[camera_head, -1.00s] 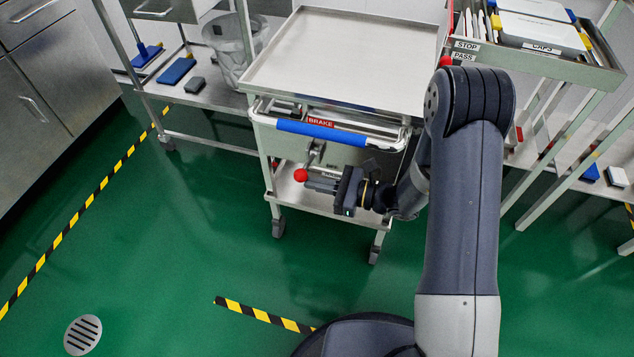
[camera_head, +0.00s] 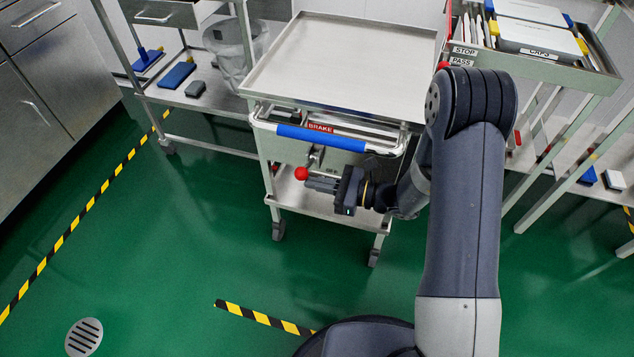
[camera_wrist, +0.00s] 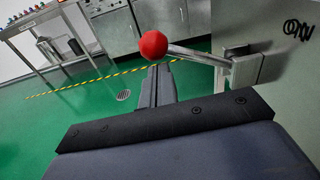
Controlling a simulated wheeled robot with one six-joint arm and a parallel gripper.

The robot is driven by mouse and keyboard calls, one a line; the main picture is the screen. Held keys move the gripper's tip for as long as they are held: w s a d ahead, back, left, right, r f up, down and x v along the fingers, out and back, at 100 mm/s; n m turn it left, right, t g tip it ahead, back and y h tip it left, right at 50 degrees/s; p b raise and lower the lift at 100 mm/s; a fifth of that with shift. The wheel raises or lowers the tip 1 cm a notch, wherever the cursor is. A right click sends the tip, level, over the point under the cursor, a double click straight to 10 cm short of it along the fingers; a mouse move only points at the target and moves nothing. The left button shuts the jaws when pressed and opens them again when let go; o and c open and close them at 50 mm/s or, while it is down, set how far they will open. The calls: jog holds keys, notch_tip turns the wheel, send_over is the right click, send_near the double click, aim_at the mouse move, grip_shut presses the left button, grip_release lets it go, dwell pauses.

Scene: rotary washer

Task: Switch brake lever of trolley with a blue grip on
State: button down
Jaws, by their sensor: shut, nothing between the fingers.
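The trolley (camera_head: 345,62) has a blue grip (camera_head: 322,137) along its front handle and a red BRAKE label (camera_head: 320,127). Its brake lever ends in a red ball knob (camera_head: 301,173) below the grip. In the wrist view the red knob (camera_wrist: 153,45) sits at the end of a thin metal rod (camera_wrist: 195,55), which runs to a bracket (camera_wrist: 246,70) on the panel at right. My gripper (camera_head: 309,182) is shut and empty. Its tips are close beside the knob, on its right in the head view; I cannot tell if they touch it.
A steel shelf with a clear bin (camera_head: 232,50) stands at left. A floor drain (camera_head: 84,337) and striped tape (camera_head: 262,316) lie on open green floor in front.

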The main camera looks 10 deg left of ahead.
jog(key=s+d+f+b, duration=0.1)
jog(key=d+f, duration=0.2)
jog(key=d, duration=0.8)
jog(key=shift+b, duration=0.4)
jog(key=a+f+n+b, duration=0.2)
jog(key=a+n, duration=0.1)
jog(key=a, duration=0.2)
jog(key=w+a+f+n+b, duration=0.1)
jog(key=a+n+b, duration=0.1)
jog(key=a, duration=0.4)
jog(key=shift+w+f+n+t+b, duration=0.2)
jog(key=shift+f+n+t+b, duration=0.1)
jog(key=shift+f+n+t, duration=0.1)
dwell(0.3)
dwell(0.4)
